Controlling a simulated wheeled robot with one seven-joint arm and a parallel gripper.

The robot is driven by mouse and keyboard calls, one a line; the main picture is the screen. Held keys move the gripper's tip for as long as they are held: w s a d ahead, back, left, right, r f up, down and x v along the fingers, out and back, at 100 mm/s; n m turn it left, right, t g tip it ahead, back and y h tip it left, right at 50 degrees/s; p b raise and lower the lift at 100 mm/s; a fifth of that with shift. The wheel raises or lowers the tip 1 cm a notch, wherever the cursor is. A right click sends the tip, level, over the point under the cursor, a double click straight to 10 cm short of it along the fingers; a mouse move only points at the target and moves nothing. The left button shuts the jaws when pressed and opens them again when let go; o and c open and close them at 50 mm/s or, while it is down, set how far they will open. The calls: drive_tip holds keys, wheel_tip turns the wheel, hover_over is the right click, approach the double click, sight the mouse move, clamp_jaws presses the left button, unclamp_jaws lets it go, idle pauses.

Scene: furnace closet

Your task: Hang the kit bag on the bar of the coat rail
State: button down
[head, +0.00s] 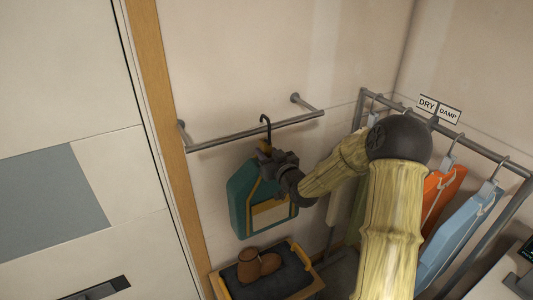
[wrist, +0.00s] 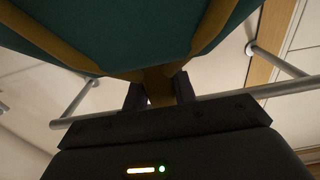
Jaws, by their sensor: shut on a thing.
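The kit bag (head: 242,199) is teal with yellow-brown trim, and a dark hook (head: 266,123) rises from its top. My gripper (head: 268,157) is shut on the bag's top, just below the hook. In the wrist view my gripper (wrist: 160,92) closes on the brown strap (wrist: 158,80) of the bag (wrist: 130,28). The coat rail's grey bar (head: 225,137) is fixed to the wall by two brackets. The hook's curved top shows at the bar's height and overlaps it in the head view. I cannot tell whether the hook rests on the bar. The bag hangs upright.
A wooden stand with a dark tray (head: 285,283) and brown boots (head: 255,267) is below the bag. At right, a second rail (head: 452,137) holds orange (head: 440,190) and blue garments (head: 460,230) under a DRY/DAMP sign (head: 440,109). A wooden door post (head: 165,110) is at left.

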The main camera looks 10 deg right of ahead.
drive_tip(key=shift+b+x, duration=0.3)
drive_tip(key=shift+x, duration=0.75)
drive_tip(key=shift+r+b, duration=0.1)
drive_tip(key=shift+b, duration=0.25)
idle(0.7)
drive_tip(key=shift+f+b, duration=1.65)
drive_tip(key=shift+b, duration=0.55)
idle(1.1)
drive_tip(key=c, duration=1.1)
unclamp_jaws()
drive_tip(key=shift+o, duration=0.2)
drive_tip(key=shift+f, duration=0.1)
drive_tip(key=b+v, duration=0.4)
drive_tip(key=v, duration=1.3)
drive_tip(key=shift+s+b, duration=0.2)
drive_tip(key=shift+b, duration=0.15)
